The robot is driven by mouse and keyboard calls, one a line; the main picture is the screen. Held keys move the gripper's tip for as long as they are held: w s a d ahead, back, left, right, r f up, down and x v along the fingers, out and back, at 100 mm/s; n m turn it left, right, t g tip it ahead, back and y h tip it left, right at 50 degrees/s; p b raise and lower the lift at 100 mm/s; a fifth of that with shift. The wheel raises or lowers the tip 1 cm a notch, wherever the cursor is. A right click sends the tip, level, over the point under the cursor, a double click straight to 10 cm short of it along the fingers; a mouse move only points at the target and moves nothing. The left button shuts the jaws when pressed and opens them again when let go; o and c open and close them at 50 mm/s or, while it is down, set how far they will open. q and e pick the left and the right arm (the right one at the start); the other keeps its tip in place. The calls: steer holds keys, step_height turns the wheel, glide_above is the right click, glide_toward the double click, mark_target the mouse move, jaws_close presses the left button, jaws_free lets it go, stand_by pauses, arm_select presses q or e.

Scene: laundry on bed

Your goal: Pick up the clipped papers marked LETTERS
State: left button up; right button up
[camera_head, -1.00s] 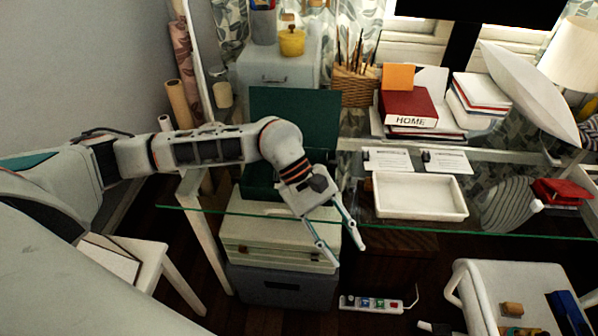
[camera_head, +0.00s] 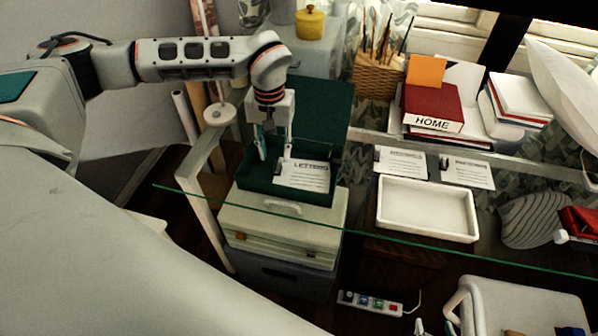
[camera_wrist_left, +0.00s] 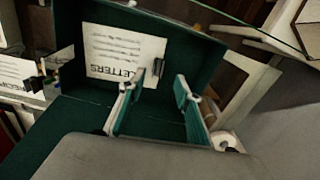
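The clipped papers marked LETTERS (camera_head: 303,175) lie in the open dark green box (camera_head: 262,186), near its front right. The wrist view shows them (camera_wrist_left: 118,50) with the word upside down and a dark clip (camera_wrist_left: 157,67) at one edge. My left gripper (camera_head: 275,152) points down into the box, just left of the papers. Its fingers are apart with nothing between them; in the wrist view the gripper (camera_wrist_left: 155,95) has the clip edge just beyond its fingers. I cannot tell whether a finger touches the papers. My right gripper (camera_head: 434,325) shows only two separated fingertips at the bottom edge.
The green box stands on a cream drawer case (camera_head: 280,232). Right of it are a white tray (camera_head: 427,208), two other clipped papers (camera_head: 402,162) (camera_head: 467,172) and a glass desk edge (camera_head: 400,239). The box's lid (camera_head: 325,105) stands raised behind.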

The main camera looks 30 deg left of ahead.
mark_target(278, 169)
arm_select(q)
steer(key=f, duration=0.4)
steer(key=shift+d+f, duration=0.25)
steer(key=shift+f, duration=0.05)
jaws_close()
steer(key=shift+r, duration=0.15)
